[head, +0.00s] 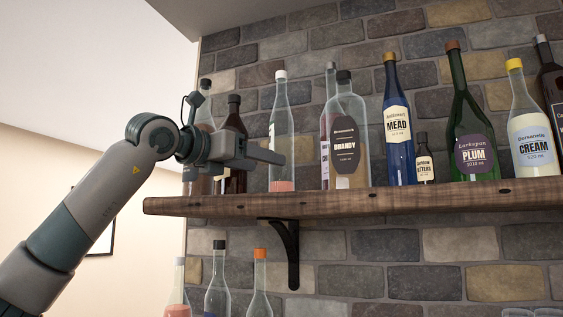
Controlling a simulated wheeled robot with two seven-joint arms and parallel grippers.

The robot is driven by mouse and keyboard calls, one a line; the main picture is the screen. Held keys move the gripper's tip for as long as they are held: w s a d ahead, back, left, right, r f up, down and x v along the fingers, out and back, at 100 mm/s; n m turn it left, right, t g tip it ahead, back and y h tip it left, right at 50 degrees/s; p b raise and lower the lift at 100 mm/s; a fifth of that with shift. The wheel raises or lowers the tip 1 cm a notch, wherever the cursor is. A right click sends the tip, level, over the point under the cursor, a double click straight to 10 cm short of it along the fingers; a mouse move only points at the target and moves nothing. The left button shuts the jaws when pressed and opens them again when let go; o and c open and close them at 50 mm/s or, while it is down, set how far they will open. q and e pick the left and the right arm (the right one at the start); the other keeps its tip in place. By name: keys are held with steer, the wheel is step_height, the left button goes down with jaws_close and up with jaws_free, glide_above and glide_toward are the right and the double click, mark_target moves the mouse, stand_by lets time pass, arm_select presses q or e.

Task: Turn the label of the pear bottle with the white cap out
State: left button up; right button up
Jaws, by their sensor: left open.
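A clear bottle with a white cap (281,110) stands upright on the wooden shelf, with a little pink liquid at its base. Only a narrow edge of its label shows, on its left side; no word on it can be read, so I cannot confirm that it says pear. My left gripper (270,156) comes in from the left and is open. One finger passes across the front of this bottle's lower half. I cannot tell whether it touches the glass, and the other finger is hard to make out. My right gripper is not in view.
Dark bottles (235,117) stand close behind my left gripper. A brandy bottle (346,160), a blue mead bottle (398,150) and several others stand to the right on the shelf (330,201). More bottles (217,285) stand below.

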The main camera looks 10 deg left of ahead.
mark_target(282, 168)
arm_select(q)
steer(key=shift+p+x, duration=0.5)
steer(key=shift+x, duration=0.45)
steer(key=shift+p+x, duration=0.3)
steer(key=shift+x, duration=0.5)
steer(key=shift+p+x, duration=0.5)
steer(key=shift+x, duration=0.75)
steer(key=shift+p+x, duration=0.35)
steer(key=shift+x, duration=0.6)
steer(key=c, duration=0.9)
steer(key=shift+c, duration=0.2)
